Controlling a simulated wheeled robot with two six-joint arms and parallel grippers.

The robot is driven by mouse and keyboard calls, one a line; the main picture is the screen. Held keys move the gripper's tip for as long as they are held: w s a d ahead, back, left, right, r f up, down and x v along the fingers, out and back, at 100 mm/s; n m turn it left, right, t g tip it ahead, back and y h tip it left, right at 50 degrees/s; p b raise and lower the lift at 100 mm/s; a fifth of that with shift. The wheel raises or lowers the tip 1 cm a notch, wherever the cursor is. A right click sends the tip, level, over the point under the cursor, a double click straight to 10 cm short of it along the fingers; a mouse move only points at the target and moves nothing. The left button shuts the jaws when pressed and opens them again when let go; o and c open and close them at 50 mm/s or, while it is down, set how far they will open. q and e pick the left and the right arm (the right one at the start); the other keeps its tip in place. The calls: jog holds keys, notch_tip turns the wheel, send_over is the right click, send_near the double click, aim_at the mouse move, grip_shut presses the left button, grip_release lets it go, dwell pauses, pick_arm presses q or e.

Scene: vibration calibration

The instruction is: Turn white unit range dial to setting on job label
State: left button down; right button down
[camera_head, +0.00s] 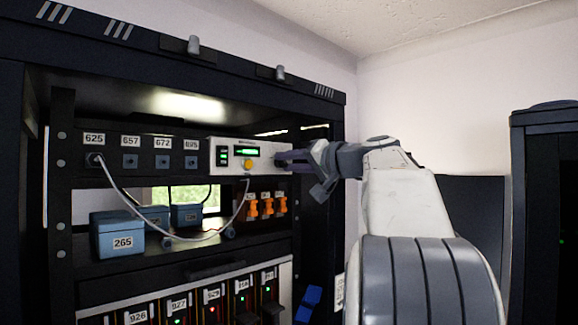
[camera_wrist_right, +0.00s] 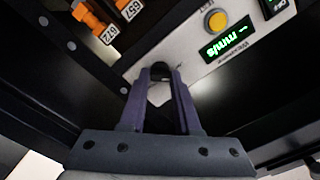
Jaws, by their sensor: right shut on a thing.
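The white unit (camera_head: 234,146) sits at the right end of the upper shelf, with a green display and a yellow button (camera_head: 247,164). In the right wrist view its display (camera_wrist_right: 224,42) shows green text that seems to read "mm/s". My right gripper (camera_head: 284,160) reaches in from the right to the unit's right end. In the right wrist view its fingers (camera_wrist_right: 161,80) are closed around the dark range dial (camera_wrist_right: 159,69), which they partly hide. The dial's pointer and scale cannot be read. My left gripper is not in view. No job label can be made out with certainty.
Left of the unit are numbered sockets, with a grey cable from the 625 socket (camera_head: 94,158). Blue boxes (camera_head: 118,236) and orange parts (camera_head: 267,206) stand below. A small pale label (camera_head: 339,291) is unreadable. Rack posts and shelves closely surround the gripper.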

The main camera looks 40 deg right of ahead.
jog(key=m, duration=0.3)
jog(key=shift+m, duration=0.4)
jog(key=m, duration=0.4)
jog(key=shift+f+m, duration=0.1)
jog(key=shift+m, duration=0.3)
jog(key=c, duration=0.6)
grip_release()
jog(key=shift+c, duration=0.2)
